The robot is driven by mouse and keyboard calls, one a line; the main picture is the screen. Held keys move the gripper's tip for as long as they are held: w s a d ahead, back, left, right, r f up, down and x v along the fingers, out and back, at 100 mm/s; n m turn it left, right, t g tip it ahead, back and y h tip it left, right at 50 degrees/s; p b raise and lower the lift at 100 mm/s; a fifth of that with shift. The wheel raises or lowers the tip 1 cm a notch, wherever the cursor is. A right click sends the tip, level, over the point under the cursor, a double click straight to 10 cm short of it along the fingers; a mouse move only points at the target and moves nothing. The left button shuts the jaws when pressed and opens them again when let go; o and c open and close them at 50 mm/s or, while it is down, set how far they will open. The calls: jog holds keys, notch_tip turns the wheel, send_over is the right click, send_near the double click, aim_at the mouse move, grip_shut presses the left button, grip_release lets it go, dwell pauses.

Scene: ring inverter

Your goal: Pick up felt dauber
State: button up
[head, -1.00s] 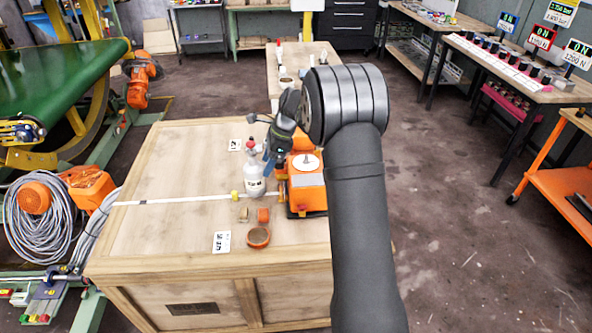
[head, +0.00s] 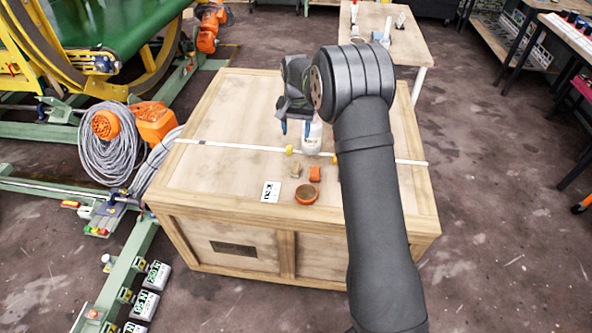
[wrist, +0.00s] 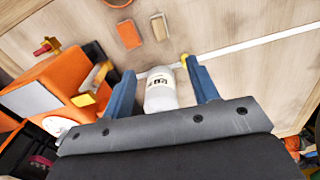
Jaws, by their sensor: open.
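A white bottle (head: 312,140) with a dark label stands on the wooden crate top (head: 240,110). My gripper (head: 296,127) is open above the crate near the bottle, its blue fingers pointing down. In the wrist view the bottle (wrist: 161,92) appears between the two spread fingers, with no visible grip on it. Ahead of the fingers lie a small tan block (wrist: 159,27) and an orange block (wrist: 128,34); both also show in the head view. I cannot tell for certain which of these is the felt dauber.
An orange ring-like dish (head: 306,195) and a white card (head: 271,192) lie near the crate's front edge. A white strip (head: 240,147) with yellow clips crosses the crate top. An orange machine (wrist: 50,85) stands left of my fingers in the wrist view.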

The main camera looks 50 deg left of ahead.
aim_at(296, 166)
notch_tip(296, 166, down, 17)
jog(key=shift+d+f, duration=0.1)
jog(key=shift+f, duration=0.05)
jog(key=c, duration=1.1)
